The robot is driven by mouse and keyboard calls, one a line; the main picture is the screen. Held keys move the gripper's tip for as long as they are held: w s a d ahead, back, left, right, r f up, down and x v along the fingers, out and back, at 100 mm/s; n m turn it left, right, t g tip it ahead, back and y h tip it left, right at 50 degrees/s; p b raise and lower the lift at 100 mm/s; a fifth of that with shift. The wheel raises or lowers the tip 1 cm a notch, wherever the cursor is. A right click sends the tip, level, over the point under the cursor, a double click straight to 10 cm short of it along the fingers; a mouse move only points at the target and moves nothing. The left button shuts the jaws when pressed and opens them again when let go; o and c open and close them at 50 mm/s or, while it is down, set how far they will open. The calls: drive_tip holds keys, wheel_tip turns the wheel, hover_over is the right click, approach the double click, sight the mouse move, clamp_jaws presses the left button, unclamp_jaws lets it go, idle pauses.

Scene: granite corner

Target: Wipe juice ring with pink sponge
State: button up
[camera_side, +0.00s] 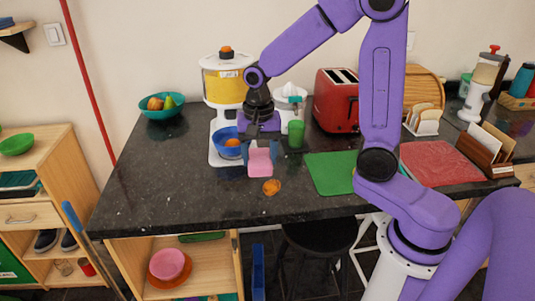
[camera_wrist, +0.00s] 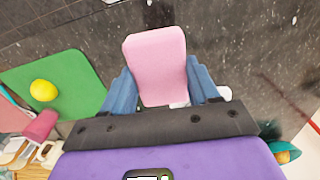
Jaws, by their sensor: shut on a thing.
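My gripper (camera_side: 260,153) is shut on the pink sponge (camera_side: 260,163), with a finger on each side of it. In the wrist view the sponge (camera_wrist: 157,62) sits between the blue fingers (camera_wrist: 163,88). I cannot tell whether its lower end touches the counter. An orange, roundish mark or small thing (camera_side: 271,187) is on the dark counter just in front of the sponge in the side view. It is too small to tell whether it is the juice ring. It does not show in the wrist view, where the sponge may hide it.
A blue bowl (camera_side: 225,146) and a green cup (camera_side: 296,134) stand close to my gripper. A green mat (camera_side: 325,172) lies to the right. A white-and-yellow appliance (camera_side: 222,83) and a red toaster (camera_side: 335,100) stand behind. The counter (camera_side: 160,190) is clear at left front.

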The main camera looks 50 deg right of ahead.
sight(256, 150)
drive_tip(key=shift+w+d+f, duration=0.4)
drive_tip(key=shift+w+f, duration=0.2)
drive_tip(key=shift+w+d+f, duration=0.4)
drive_tip(key=shift+w+f, duration=0.2)
drive_tip(key=shift+f, duration=3.55)
drive_tip(key=shift+s+d+f, duration=0.15)
drive_tip(key=shift+d, duration=0.05)
drive_tip(key=shift+c, duration=0.3)
drive_tip(key=shift+s+d+f, duration=0.15)
drive_tip(key=shift+s+d, duration=0.35)
drive_tip(key=shift+s, duration=0.1)
drive_tip(key=shift+s+d, duration=2)
drive_tip(key=shift+w+a, duration=2.75)
drive_tip(key=shift+d, duration=0.1)
drive_tip(key=shift+s+d, duration=2.65)
drive_tip(key=shift+s, duration=0.05)
drive_tip(key=shift+w+a, duration=1.75)
drive_tip(key=shift+a, duration=0.05)
drive_tip(key=shift+w+a, duration=1)
drive_tip(key=shift+w, duration=0.05)
drive_tip(key=shift+s+d+r, duration=0.1)
drive_tip(key=shift+r, duration=3.95)
